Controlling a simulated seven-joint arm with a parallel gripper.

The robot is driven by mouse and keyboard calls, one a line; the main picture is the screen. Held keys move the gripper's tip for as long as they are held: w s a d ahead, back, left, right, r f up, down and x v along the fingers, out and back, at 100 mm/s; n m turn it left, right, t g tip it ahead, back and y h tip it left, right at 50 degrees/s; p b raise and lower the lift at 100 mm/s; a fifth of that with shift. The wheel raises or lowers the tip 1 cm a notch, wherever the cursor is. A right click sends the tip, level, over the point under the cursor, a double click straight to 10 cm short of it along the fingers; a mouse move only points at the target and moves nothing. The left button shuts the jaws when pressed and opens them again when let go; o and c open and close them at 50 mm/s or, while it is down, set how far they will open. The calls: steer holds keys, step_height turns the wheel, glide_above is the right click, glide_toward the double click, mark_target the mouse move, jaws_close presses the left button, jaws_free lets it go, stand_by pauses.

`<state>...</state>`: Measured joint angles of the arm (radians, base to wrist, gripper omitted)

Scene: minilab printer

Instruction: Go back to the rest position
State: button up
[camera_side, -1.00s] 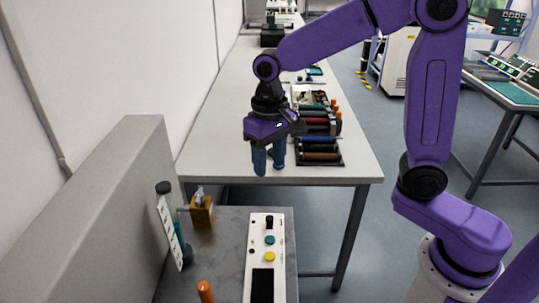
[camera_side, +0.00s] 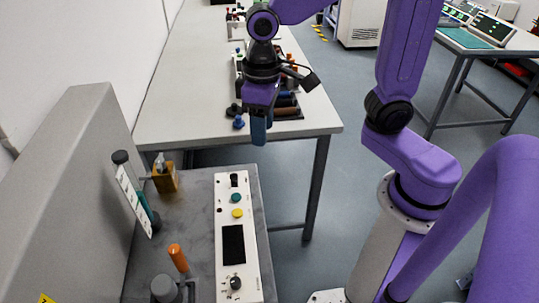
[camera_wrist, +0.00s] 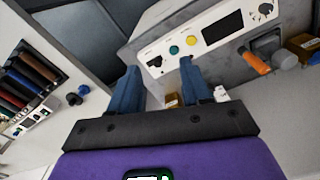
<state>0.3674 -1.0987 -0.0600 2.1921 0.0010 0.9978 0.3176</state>
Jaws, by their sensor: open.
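My purple gripper (camera_side: 259,138) hangs fingers-down in the side view, in front of the near end of the long white table. Its blue fingers line up there, so only one shows clearly. In the wrist view my gripper (camera_wrist: 160,75) has its two blue fingers apart with nothing between them. The white control panel (camera_side: 222,262) lies on the grey bench to the lower left, clear of the fingers. The wrist view shows the panel (camera_wrist: 216,12) beyond the fingertips. No marker of a rest position is visible.
An orange handle (camera_side: 177,258), a tilted tube holder (camera_side: 133,200) and an amber block (camera_side: 165,180) stand on the grey bench (camera_side: 200,215). A blue knob (camera_side: 238,122) is on the white table (camera_side: 185,85), by the tool tray (camera_side: 290,112). Grey floor shows between tables.

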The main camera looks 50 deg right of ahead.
steer(key=s+d+f+n, duration=0.1)
steer(key=s+d+n, duration=0.2)
steer(key=s, duration=0.4)
steer(key=s+d+f+n, duration=0.1)
steer(key=s+d+n, duration=0.2)
steer(key=s, duration=0.5)
steer(key=shift+d+f+n, duration=0.15)
steer(key=shift+d+n, duration=0.25)
steer(key=shift+n, duration=0.5)
stand_by(1.4)
